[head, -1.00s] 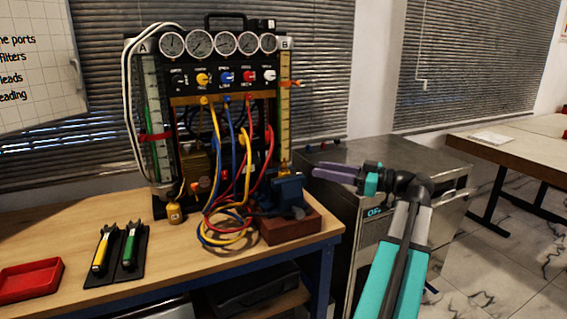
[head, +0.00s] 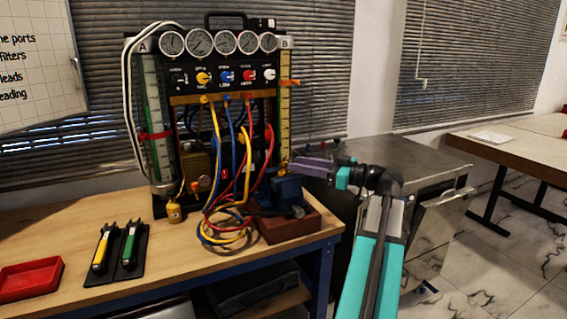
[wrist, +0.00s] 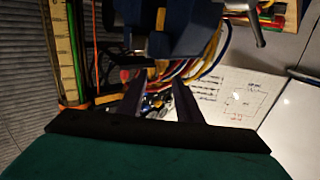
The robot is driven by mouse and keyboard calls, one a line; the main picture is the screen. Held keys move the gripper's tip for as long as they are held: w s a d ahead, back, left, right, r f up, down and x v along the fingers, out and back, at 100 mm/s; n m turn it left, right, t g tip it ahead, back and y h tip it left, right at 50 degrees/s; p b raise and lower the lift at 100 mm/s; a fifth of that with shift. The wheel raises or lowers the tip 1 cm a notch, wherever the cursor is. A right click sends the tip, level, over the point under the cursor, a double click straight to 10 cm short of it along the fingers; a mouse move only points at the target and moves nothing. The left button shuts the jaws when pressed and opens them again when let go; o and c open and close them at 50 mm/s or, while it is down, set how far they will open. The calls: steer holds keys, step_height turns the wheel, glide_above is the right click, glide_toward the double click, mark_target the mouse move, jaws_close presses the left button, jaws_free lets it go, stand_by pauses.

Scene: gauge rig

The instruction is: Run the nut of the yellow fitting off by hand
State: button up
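The blue vise (head: 283,191) stands on a reddish-brown block at the right end of the bench. A small yellow fitting (head: 283,168) shows just above its jaws, close to my fingertips. In the wrist view the vise (wrist: 185,25) fills the top, with a small brass-coloured piece (wrist: 160,45) at its jaws. The nut cannot be told apart. My gripper (head: 296,166) has purple fingers pointing left at the vise top. In the wrist view my gripper (wrist: 155,85) has its fingers apart with nothing clearly between them. Contact with the fitting cannot be told.
The gauge rig (head: 222,75) stands behind, with yellow, blue and red hoses (head: 228,235) looping beside the vise. A grey metal cabinet (head: 400,160) is right of the bench. A printed sheet (wrist: 225,95) shows in the wrist view.

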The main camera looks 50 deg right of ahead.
mark_target(283, 161)
steer(key=shift+x, duration=3)
steer(key=shift+a, duration=0.1)
jaws_close()
